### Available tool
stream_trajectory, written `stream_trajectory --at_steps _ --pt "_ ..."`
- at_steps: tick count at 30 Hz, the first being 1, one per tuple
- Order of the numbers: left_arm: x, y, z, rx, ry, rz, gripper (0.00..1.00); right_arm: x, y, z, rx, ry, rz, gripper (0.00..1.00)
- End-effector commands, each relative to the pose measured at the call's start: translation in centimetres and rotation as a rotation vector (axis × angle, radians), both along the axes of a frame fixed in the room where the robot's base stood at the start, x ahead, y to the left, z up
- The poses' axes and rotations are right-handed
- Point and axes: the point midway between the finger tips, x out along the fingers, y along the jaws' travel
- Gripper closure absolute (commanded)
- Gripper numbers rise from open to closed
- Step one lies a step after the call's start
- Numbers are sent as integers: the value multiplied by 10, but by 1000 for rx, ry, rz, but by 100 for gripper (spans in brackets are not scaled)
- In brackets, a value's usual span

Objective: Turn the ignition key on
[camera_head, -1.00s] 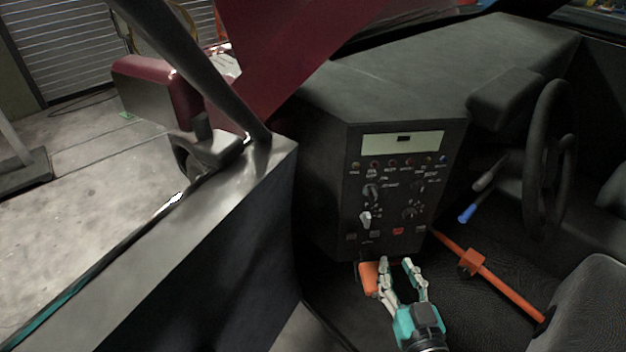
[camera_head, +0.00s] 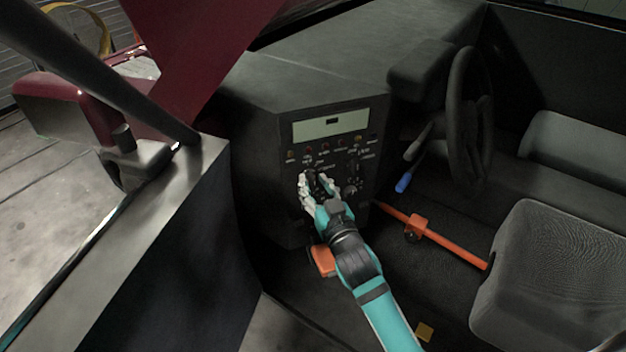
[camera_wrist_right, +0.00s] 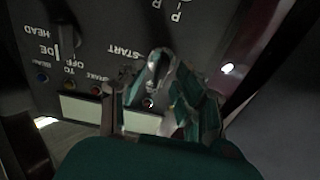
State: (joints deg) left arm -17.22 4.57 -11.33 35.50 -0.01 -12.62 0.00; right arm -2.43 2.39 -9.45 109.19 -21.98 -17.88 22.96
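The dark control panel (camera_head: 282,165) carries several knobs, small lights and a display. My right gripper (camera_head: 317,178) is at the panel's front, below the display, and hides part of the controls. In the right wrist view the panel appears upside down. A grey lever-like key or switch (camera_wrist_right: 157,66) stands beside the START lettering there. The right gripper's fingers (camera_wrist_right: 157,98) are spread on either side of it, apart from each other. I cannot tell whether they touch it. My left gripper is not in view.
The steering wheel (camera_head: 468,115) and a blue-tipped lever (camera_head: 404,182) are right of the panel. An orange bar (camera_head: 447,240) crosses low on the right, near a grey seat (camera_head: 548,270). The door sill (camera_head: 130,235) rises on the left.

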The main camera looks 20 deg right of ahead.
Motion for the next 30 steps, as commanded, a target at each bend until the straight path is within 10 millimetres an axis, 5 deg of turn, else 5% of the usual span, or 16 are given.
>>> stream_trajectory --at_steps 14,21,30 --pt "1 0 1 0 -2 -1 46 15 1 0 1 0 0 68" --pt "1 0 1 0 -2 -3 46 15 1 0 1 0 0 99" --pt "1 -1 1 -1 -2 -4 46 15 1 0 5 0 0 100"
